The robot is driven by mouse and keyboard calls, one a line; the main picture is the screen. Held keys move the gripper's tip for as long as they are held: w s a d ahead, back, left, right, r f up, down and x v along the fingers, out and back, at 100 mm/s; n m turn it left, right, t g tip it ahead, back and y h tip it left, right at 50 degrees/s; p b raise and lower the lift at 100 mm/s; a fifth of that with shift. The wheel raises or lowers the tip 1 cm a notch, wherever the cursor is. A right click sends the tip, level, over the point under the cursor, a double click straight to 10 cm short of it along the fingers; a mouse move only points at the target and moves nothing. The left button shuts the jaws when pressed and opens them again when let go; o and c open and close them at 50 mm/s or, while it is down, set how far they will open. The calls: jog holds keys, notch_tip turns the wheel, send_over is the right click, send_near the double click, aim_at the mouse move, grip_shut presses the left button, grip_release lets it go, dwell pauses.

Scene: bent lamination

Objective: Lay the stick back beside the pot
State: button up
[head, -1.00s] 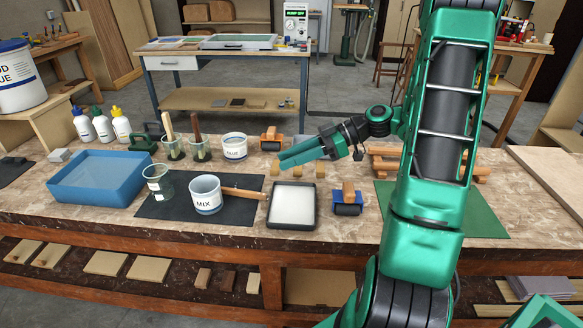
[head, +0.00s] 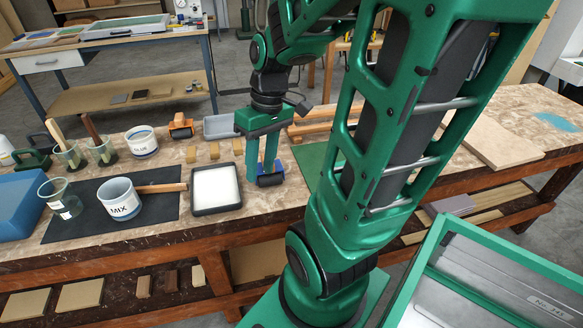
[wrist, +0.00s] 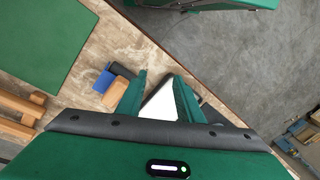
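The pot, a white cup marked MIX (head: 121,203), stands upright on a dark mat (head: 75,228) in the head view. The wooden stick (head: 163,188) reaches right from the pot's side, nearly level, above or on the mat. I cannot tell whether its left end touches the pot. My gripper (head: 260,174) points down well to the right of both, by the white-filled tray and the blue roller. Its fingers are apart with nothing held; the wrist view also shows my gripper (wrist: 158,92) open. The pot and stick are not visible in the wrist view.
The white-filled tray (head: 216,209) lies between the stick and my gripper. The blue roller (head: 270,180) is right at my fingers. A glass beaker (head: 62,199) stands left of the pot, and a glue tub (head: 141,140) behind. The bench's front edge is near.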

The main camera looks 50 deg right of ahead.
jog(key=s+d+r+m+h, duration=0.1)
jog(key=s+d+r+m, duration=0.1)
jog(key=s+m, duration=0.3)
jog(key=s, duration=0.3)
jog(key=shift+s+m+g+h, duration=0.3)
jog(key=shift+s+g+h, duration=0.05)
jog(key=shift+g+h, duration=0.05)
jog(key=shift+r, duration=0.1)
dwell(0.5)
